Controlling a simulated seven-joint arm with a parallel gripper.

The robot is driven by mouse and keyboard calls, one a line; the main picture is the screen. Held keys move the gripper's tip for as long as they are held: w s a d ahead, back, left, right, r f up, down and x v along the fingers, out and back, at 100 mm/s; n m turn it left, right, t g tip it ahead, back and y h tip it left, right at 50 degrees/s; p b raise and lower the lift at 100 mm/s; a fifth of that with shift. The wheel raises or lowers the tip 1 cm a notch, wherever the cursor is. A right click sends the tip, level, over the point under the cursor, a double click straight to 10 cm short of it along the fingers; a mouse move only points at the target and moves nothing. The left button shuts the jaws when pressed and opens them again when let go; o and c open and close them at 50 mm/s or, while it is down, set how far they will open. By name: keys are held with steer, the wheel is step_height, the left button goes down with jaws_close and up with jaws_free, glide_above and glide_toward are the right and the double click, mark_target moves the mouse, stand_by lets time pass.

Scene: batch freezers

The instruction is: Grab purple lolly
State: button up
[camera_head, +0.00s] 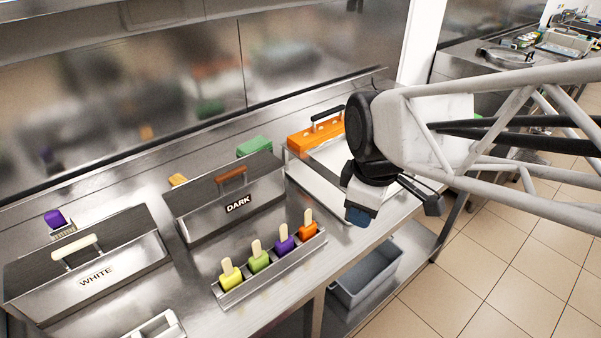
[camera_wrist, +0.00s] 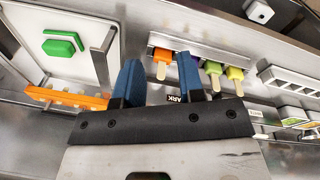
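The purple lolly (camera_head: 284,243) stands stick-up in a metal rack (camera_head: 262,279) at the front edge of the counter. In the head view it is between the green lolly (camera_head: 259,261) and the orange lolly (camera_head: 308,230); the yellow lolly (camera_head: 231,279) is at the left end. My gripper (camera_head: 358,214) is apart from the rack, up and to its right. In the wrist view my gripper (camera_wrist: 159,72) shows two blue fingers spread with nothing held between them. The right finger partly hides the purple lolly there, and the orange lolly (camera_wrist: 162,56) shows between the fingers.
Bins marked WHITE (camera_head: 96,282) and DARK (camera_head: 238,205) stand behind and left of the rack. A white tray (camera_wrist: 62,29) holds a green block (camera_wrist: 60,46), with an orange mould (camera_wrist: 66,98) beside it. A grey tub (camera_head: 366,276) sits on the lower shelf.

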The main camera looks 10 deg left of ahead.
steer(key=w+a+f+n, duration=0.2)
steer(key=a+n, duration=0.5)
steer(key=a, duration=0.1)
steer(key=n+g, duration=0.1)
steer(key=n, duration=0.5)
glide_above(283, 225)
steer(key=shift+s+a+f, duration=0.1)
steer(key=shift+a+f, duration=0.05)
steer(key=shift+f, duration=0.35)
steer(key=shift+s+a+f, duration=0.1)
steer(key=shift+f, duration=0.35)
steer(key=shift+f, duration=1.25)
steer(key=shift+w+f, duration=0.1)
steer(key=shift+w+d+f, duration=0.1)
steer(key=shift+d+f, duration=0.05)
steer(key=shift+f, duration=1.15)
steer(key=shift+d+f, duration=0.1)
steer(key=shift+f, duration=1.15)
steer(key=shift+c, duration=0.2)
jaws_close()
